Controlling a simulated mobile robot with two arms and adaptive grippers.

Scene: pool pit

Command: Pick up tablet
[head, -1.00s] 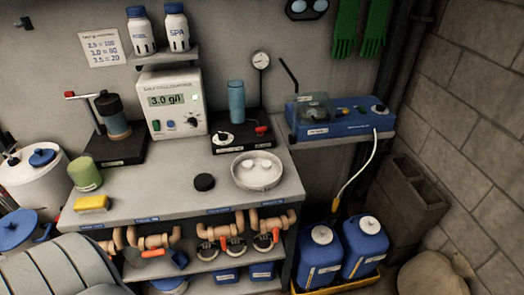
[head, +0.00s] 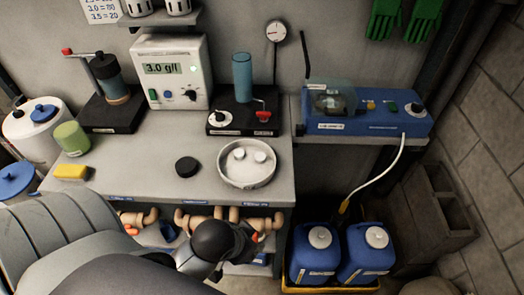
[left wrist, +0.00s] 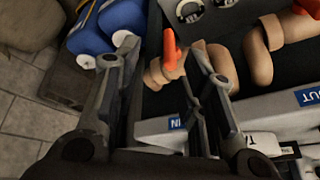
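My left gripper (head: 240,243) is below and in front of the dish, by the bench's front edge, apart from the tablets. In the head view my own dark wrist hides much of it. In the left wrist view its two fingers (left wrist: 165,48) are spread with nothing held between them; pipes and a red handle show beyond them. My right gripper is not in view.
A black puck (head: 187,167) lies left of the dish. A black stand with a blue cylinder (head: 242,78) is behind it. Orange-brown pipes (head: 260,222) run under the bench's front edge. Blue canisters (head: 312,255) stand at lower right.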

